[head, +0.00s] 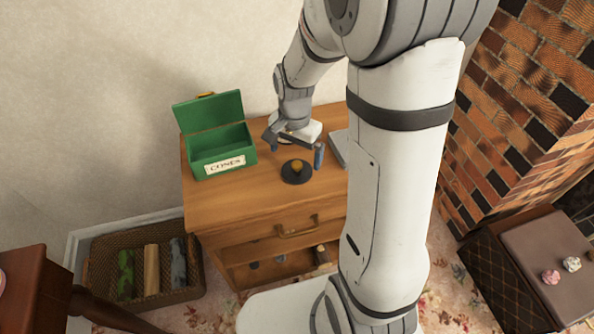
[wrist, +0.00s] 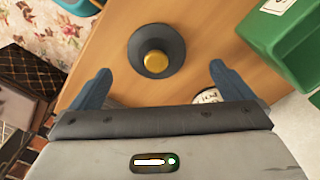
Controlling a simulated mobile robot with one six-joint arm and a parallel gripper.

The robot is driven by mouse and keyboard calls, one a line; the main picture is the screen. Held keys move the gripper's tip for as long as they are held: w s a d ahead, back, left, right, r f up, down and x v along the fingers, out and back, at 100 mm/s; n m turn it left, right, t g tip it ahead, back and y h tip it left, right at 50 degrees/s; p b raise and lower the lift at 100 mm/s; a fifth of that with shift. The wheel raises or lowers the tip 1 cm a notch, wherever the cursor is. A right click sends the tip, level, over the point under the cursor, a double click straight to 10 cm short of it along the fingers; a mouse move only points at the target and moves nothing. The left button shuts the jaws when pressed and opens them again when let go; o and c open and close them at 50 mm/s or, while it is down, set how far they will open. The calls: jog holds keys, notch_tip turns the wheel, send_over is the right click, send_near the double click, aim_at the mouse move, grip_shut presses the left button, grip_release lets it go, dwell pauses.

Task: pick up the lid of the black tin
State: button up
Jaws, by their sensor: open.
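A round black tin top with a gold knob (head: 296,171) is on the wooden cabinet top, near its front edge. It also shows in the wrist view, with the gold knob (wrist: 155,62) at its middle. The piece looks low, and I cannot tell how much tin body is under the lid. My gripper (head: 293,148) is open and empty, above the cabinet and a little behind the knob. In the wrist view the fingers (wrist: 160,72) are spread wide on either side, with the knob just ahead of the gap between them. Nothing touches the knob.
An open green box labelled CONES (head: 222,152) stands to the left on the cabinet top (head: 215,208). A round white-labelled thing (wrist: 207,96) is partly hidden by my gripper. A grey slab (head: 339,148) lies right.

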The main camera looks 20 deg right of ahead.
aim_at(297, 164)
jog(key=f+b, duration=0.1)
jog(key=f, duration=0.4)
jog(key=shift+s+d+b, duration=0.15)
jog(key=shift+d+b, duration=0.05)
jog(key=shift+b, duration=0.2)
jog(key=shift+c, duration=0.4)
jog(key=c, duration=1)
